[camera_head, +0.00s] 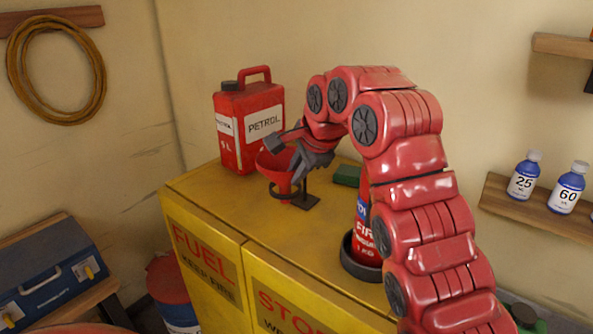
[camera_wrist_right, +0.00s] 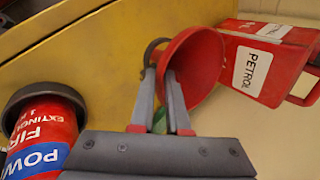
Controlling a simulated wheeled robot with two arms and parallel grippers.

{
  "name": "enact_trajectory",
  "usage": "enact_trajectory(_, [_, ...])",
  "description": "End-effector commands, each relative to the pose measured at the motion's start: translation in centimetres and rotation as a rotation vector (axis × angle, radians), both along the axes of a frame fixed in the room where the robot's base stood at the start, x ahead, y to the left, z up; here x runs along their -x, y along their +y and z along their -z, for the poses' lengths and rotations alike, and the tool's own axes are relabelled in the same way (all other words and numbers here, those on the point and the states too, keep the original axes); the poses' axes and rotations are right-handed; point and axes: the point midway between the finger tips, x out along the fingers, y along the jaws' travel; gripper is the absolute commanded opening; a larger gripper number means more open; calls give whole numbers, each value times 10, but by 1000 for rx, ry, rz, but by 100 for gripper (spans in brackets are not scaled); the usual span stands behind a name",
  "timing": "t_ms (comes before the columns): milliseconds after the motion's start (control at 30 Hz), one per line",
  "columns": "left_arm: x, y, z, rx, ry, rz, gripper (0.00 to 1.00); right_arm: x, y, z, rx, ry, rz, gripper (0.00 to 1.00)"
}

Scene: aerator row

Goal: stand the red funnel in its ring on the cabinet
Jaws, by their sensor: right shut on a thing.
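The red funnel (camera_head: 272,163) is above the yellow cabinet (camera_head: 235,212), its wide mouth up, at a dark ring (camera_head: 280,196) on a small stand. My right gripper (camera_head: 296,158) is shut on the funnel's rim from the right side. In the right wrist view the funnel (camera_wrist_right: 198,62) shows between and beyond the fingertips (camera_wrist_right: 163,78), with the dark ring (camera_wrist_right: 152,50) just beside it. The funnel's lower part overlaps the ring in the head view; whether it is fully seated I cannot tell. My left gripper is not in view.
A red petrol can (camera_head: 249,122) stands behind the funnel on the cabinet. A fire extinguisher (camera_head: 364,235) stands in a dark round holder (camera_head: 352,262) nearer the front, partly behind my right arm. A green block (camera_head: 347,175) lies right of the ring stand.

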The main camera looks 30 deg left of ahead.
Motion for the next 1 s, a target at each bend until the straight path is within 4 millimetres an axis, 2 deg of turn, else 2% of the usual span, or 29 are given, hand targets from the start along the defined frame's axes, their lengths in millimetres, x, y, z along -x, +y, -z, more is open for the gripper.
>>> enact_trajectory(600, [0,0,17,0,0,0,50,0,0,20,0,0,0,0])
enact_trajectory(933, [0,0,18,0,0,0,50,0,0,20,0,0,0,0])
enact_trajectory(967, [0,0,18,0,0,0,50,0,0,21,0,0,0,17])
enact_trajectory(1000, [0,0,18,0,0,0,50,0,0,21,0,0,0,24])
